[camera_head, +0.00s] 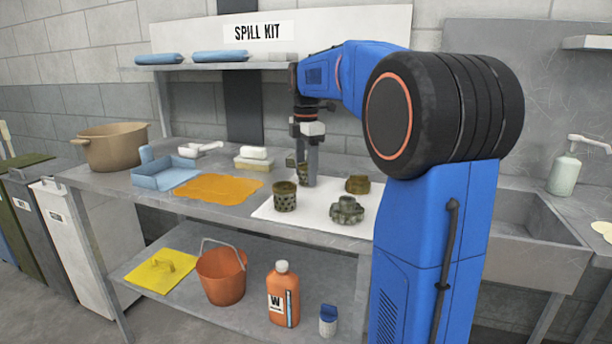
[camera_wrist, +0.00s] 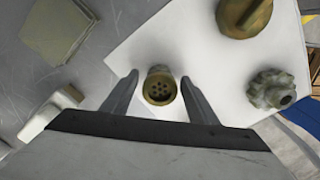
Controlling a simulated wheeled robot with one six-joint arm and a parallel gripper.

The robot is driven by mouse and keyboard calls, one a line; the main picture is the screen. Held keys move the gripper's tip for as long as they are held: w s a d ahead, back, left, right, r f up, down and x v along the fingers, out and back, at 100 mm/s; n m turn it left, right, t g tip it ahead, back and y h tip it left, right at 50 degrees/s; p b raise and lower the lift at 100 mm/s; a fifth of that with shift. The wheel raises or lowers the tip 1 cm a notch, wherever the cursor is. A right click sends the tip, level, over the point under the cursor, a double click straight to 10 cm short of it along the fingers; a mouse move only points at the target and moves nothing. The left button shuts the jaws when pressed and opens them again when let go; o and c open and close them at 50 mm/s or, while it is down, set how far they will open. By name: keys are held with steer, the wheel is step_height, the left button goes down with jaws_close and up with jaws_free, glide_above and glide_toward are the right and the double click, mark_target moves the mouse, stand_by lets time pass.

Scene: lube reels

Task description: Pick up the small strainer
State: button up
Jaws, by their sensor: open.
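The small strainer (camera_wrist: 160,86) is a little olive-brass cup with round holes in its floor. In the wrist view it stands upright on the white mat (camera_wrist: 205,60), its open top facing the camera. My gripper (camera_wrist: 159,80) is open, with one finger on each side of the strainer and a narrow gap beside it. Whether either finger touches it cannot be told. In the head view my gripper (camera_head: 309,180) points straight down over the mat, and the strainer (camera_head: 302,175) is partly hidden behind the fingers.
A larger perforated strainer (camera_head: 285,197), a gear-like part (camera_head: 347,210) and a brass piece (camera_head: 357,184) stand on the mat close by. An orange cloth (camera_head: 218,188), blue tray (camera_head: 165,172) and tan pot (camera_head: 112,147) lie to the left. A shelf (camera_head: 175,67) hangs behind.

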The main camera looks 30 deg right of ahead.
steer(key=c, duration=1.1)
steer(key=shift+r, duration=0.15)
